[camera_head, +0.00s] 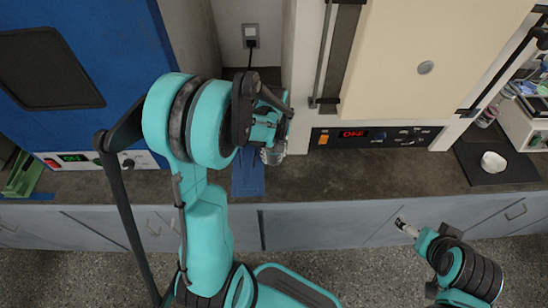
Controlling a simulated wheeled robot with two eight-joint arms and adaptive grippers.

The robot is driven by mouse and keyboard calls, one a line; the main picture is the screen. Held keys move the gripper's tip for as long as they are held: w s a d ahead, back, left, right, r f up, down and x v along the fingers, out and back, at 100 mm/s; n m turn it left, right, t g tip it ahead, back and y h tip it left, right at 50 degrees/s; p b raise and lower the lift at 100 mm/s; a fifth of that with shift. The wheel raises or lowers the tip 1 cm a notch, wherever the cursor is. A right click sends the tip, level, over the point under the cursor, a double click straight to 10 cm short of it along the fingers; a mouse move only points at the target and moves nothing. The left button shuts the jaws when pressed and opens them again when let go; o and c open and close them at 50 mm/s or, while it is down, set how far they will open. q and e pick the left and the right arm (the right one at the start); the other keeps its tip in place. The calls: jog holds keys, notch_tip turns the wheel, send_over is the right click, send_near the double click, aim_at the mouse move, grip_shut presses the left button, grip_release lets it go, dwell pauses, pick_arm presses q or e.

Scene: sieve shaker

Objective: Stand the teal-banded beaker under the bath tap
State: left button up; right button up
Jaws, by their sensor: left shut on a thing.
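My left gripper (270,128) is over the worktop in the middle of the view, seen from above and partly covered by its own arm. It is shut on a clear glass vessel (273,154), which shows just below the fingers. The vessel looks like a beaker, but its teal band cannot be told apart from my teal gripper. Whether its base touches the worktop is unclear. I cannot make out a bath tap. My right gripper (405,227) is at the lower right, in front of the cabinets, away from the vessel; its fingers are too small to read.
A blue mat (248,178) lies beside the vessel on the dark worktop (370,178). A cream cabinet (425,65) with a red display stands behind. A large blue appliance (95,125) is at left. A white dish (493,162) sits on a black mat (475,176) at right.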

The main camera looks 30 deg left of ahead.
pick_arm(q)
notch_tip(320, 180, down, 2)
jog(key=shift+w+f, duration=0.1)
jog(key=o, duration=0.7)
jog(key=shift+f+b, duration=0.1)
jog(key=shift+b, duration=0.3)
jog(key=o, duration=0.5)
